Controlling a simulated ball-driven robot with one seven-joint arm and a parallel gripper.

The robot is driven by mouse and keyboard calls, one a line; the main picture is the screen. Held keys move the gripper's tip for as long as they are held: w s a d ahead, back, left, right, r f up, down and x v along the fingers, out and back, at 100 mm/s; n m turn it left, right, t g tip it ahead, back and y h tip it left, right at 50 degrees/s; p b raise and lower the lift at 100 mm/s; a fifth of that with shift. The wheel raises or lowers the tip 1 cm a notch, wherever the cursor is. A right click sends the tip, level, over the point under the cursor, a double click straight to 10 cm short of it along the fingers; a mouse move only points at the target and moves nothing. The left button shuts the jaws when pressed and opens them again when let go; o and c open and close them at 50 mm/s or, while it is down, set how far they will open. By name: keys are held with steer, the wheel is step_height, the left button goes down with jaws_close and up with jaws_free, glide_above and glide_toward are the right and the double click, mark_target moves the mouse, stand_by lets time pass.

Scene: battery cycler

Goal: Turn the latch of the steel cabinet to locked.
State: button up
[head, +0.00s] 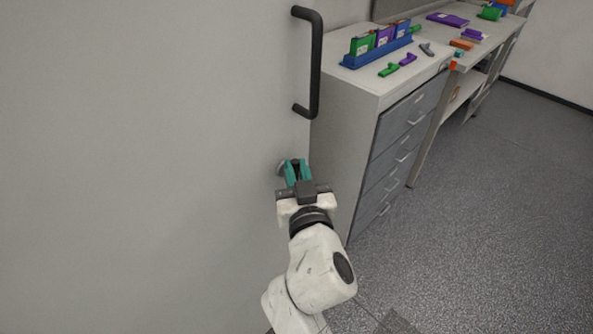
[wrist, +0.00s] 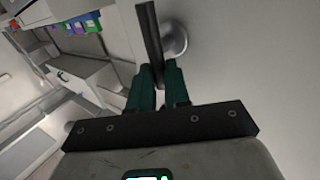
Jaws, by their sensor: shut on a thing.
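The steel cabinet (head: 150,150) is the large pale grey face filling the left of the head view. It also fills the right of the wrist view (wrist: 250,60). Its latch has a round silver base (wrist: 174,40) and a dark bar (wrist: 149,38). In the head view only part of the round base (head: 281,168) shows, left of my fingers. My gripper (head: 294,168) has teal fingers at the cabinet's right edge, below the black handle. In the wrist view my gripper (wrist: 160,78) is shut on the latch bar, whose lower end lies between the fingers.
A black pull handle (head: 316,62) juts from the cabinet above my gripper. A grey drawer unit (head: 345,150) stands close on the right, with a blue rack (head: 378,47) and small coloured parts on top. Open speckled floor (head: 490,220) lies to the right.

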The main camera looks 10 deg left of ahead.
jaws_close()
